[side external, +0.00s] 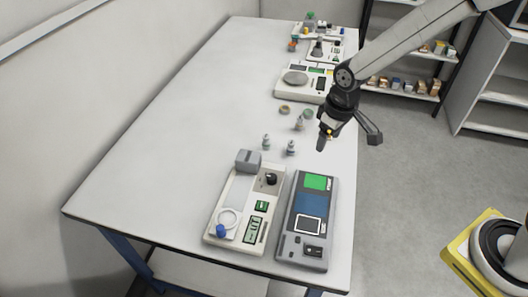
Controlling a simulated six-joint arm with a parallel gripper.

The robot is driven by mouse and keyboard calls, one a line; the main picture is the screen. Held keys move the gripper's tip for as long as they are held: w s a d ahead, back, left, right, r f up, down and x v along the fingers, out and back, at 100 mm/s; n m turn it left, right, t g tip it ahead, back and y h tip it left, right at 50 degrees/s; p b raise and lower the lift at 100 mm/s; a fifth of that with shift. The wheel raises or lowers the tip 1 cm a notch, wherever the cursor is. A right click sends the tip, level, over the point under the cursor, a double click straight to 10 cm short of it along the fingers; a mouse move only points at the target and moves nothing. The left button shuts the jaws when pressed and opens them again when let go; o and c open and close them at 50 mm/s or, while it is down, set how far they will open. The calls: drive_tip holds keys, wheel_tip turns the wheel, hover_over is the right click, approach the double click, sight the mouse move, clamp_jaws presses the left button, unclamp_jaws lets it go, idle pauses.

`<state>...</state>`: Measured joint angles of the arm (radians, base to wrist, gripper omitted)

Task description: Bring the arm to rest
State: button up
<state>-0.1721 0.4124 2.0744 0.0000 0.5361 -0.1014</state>
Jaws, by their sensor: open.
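My arm reaches in from the upper right. My gripper (326,139) hangs over the right edge of the white table (170,140), pointing down, and its jaws are open. I see nothing held between them, though the jaws are small in this view. A few small bottles, including one near the table's middle (266,141) and one beside it (291,148), stand to the left of my gripper.
A beige device with a white ring (229,217) and a grey device with a green screen (315,182) lie at the table's near end. A scale (296,78) and other instruments stand farther back. Shelves (415,88) hold small boxes. The table's left side is clear.

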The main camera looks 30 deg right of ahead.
drive_tip(key=s+d+r+m, duration=0.1)
drive_tip(key=s+d, duration=0.2)
drive_tip(key=s, duration=0.3)
drive_tip(key=s+d+r+m+t, duration=0.1)
drive_tip(key=s+d+m, duration=0.1)
drive_tip(key=s+d, duration=0.2)
drive_tip(key=shift+s+r, duration=0.25)
drive_tip(key=shift+s, duration=0.7)
